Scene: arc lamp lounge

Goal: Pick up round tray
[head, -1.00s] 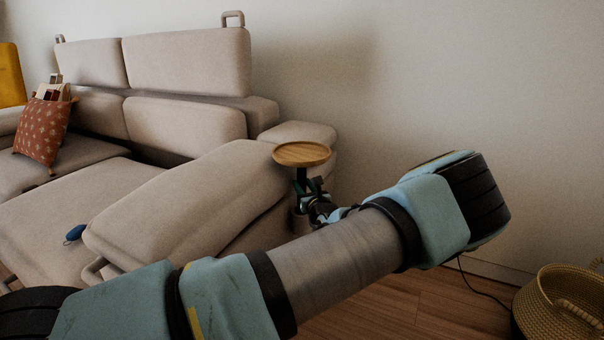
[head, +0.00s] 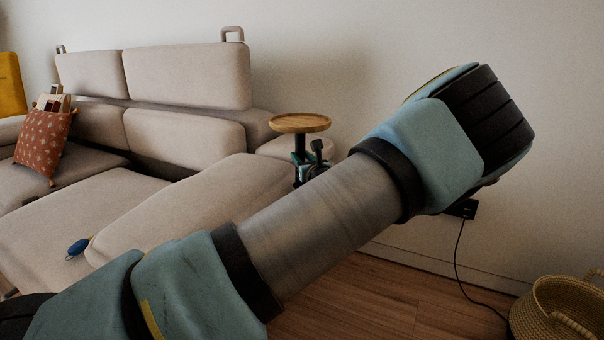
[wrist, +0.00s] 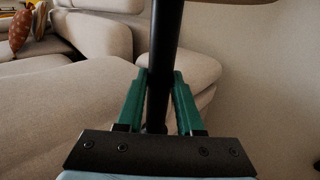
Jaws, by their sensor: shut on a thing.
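The round tray (head: 300,123) is a wooden disc with a low rim, on top of a black post (head: 299,145). It is level and shows beside the sofa's right arm in the head view. My gripper (head: 300,162) is below the disc, partly hidden behind my forearm. In the wrist view my gripper's green fingers (wrist: 160,95) are shut on the black post (wrist: 164,40), one on each side. Only a strip of the tray's underside shows at the top edge there. The lower end of the post is hidden behind the gripper body.
The beige sofa (head: 190,75) fills the left and middle. A patterned red cushion (head: 43,138) and a blue object (head: 78,247) rest on it. A woven basket (head: 560,300) stands at lower right near a black cable (head: 458,260). Wooden floor (head: 370,300) shows between.

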